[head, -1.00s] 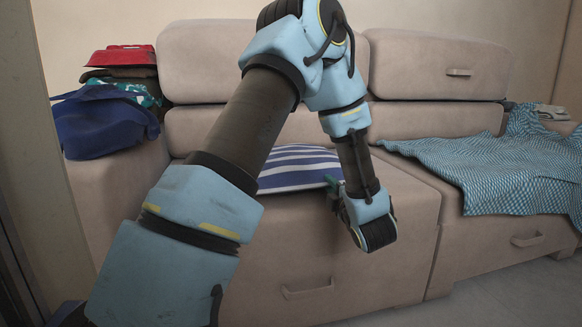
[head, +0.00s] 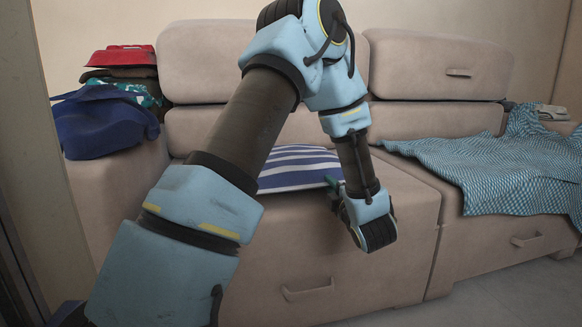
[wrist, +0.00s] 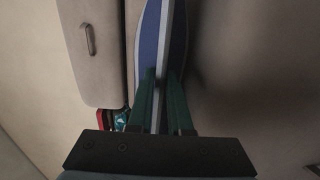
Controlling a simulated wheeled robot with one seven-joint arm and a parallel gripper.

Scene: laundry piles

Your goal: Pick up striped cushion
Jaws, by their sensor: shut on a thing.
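The striped cushion (head: 294,168), blue and white, lies on the sofa seat, partly hidden behind my arm in the head view. In the wrist view the cushion (wrist: 151,42) runs up from between the green fingers. My gripper (wrist: 163,82) is shut on the cushion's near edge. In the head view my gripper (head: 335,186) is at the cushion's right corner, partly hidden by my wrist.
The beige sofa (head: 400,205) fills the scene. A blue checked blanket (head: 500,165) drapes over the right seat. A dark blue bag (head: 100,125) and folded clothes with a red item (head: 122,56) sit on the left armrest.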

